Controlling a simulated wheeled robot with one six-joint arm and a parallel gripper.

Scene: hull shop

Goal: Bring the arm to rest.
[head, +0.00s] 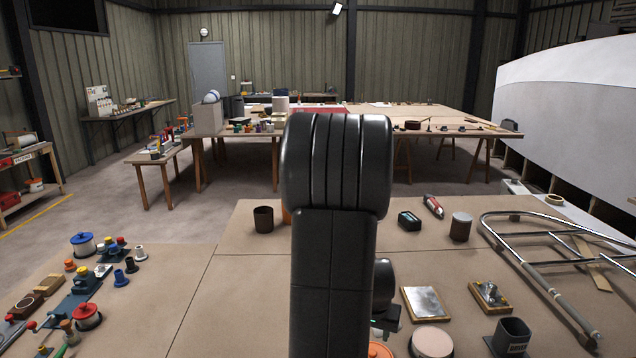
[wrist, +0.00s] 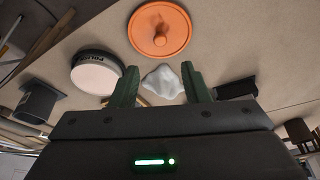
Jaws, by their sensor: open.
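My arm (head: 335,230) stands upright in the middle of the head view, black, and hides part of the bench behind it. My gripper (wrist: 160,78) shows in the wrist view with its two dark green fingers apart. A crumpled whitish lump (wrist: 163,82) shows between the fingers in that picture; it appears to lie beyond them, and I cannot see any contact. An orange round lid with a knob (wrist: 160,30) lies past the fingertips.
Jars and blocks crowd the left. Bare bench top lies left of my arm.

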